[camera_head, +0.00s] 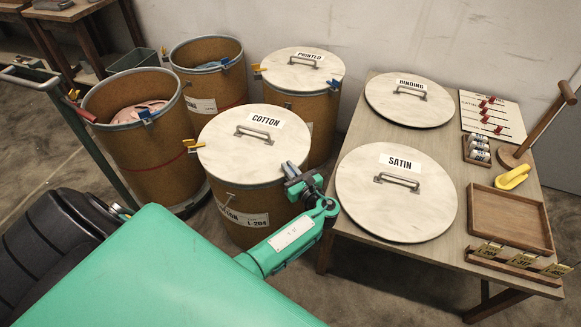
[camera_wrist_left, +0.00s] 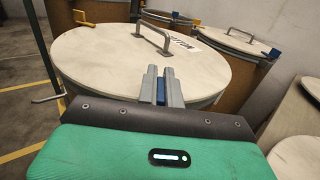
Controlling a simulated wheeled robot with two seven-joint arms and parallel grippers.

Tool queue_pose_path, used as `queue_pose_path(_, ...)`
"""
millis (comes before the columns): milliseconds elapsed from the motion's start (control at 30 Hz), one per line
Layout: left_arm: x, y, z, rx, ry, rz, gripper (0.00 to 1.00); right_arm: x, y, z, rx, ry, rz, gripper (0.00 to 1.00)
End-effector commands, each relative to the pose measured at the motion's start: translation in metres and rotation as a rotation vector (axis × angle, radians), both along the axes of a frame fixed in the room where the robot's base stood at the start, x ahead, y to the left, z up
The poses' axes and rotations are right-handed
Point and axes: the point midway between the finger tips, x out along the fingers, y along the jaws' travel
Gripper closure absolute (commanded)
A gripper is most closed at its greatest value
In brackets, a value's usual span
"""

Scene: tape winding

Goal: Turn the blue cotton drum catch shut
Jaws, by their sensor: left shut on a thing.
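The cotton drum (camera_head: 240,210) stands in the middle of the head view with its pale lid (camera_head: 225,150) on. The lid has a metal handle and a COTTON label. My left gripper (camera_head: 294,174) is at the right edge of this lid, shut on the blue catch. In the left wrist view the blue catch (camera_wrist_left: 160,91) shows between the two grey fingers (camera_wrist_left: 160,85), which mostly hide it. The exact angle of the catch cannot be told. A yellow catch (camera_head: 192,146) sits at the lid's left edge, and a grey lever (camera_wrist_left: 47,98) sticks out from the rim.
The printed drum (camera_head: 300,110) is lidded just behind. Two open drums (camera_head: 140,155) (camera_head: 205,75) stand to the left and back. A table (camera_head: 455,215) on the right, close to my left gripper, holds the satin lid (camera_head: 385,220), the binding lid (camera_head: 400,112) and a wooden tray (camera_head: 508,218).

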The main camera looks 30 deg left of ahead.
Motion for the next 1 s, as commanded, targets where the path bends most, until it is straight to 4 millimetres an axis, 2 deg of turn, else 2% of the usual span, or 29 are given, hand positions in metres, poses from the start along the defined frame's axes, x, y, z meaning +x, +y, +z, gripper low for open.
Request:
queue_pose_path(300, -0.0003, 0.0008, 0.0014, 0.002, -0.002, 0.098, 1.00, 0.0008, 0.0005, -0.0043, 0.000, 0.004, 0.001, 0.24)
queue_pose_path(767, -0.0007, 0.0013, 0.0014, 0.001, -0.003, 0.112, 1.00, 0.0010, 0.0006, -0.0048, 0.000, 0.005, 0.001, 0.24)
queue_pose_path(900, -0.0008, 0.0014, 0.0012, 0.001, -0.003, 0.112, 0.71, 0.0010, 0.0006, -0.0046, 0.000, 0.004, 0.001, 0.24)
queue_pose_path(1000, -0.0009, 0.0012, 0.0009, 0.002, -0.002, 0.111, 0.71, 0.0011, 0.0005, -0.0045, 0.000, 0.004, 0.001, 0.24)
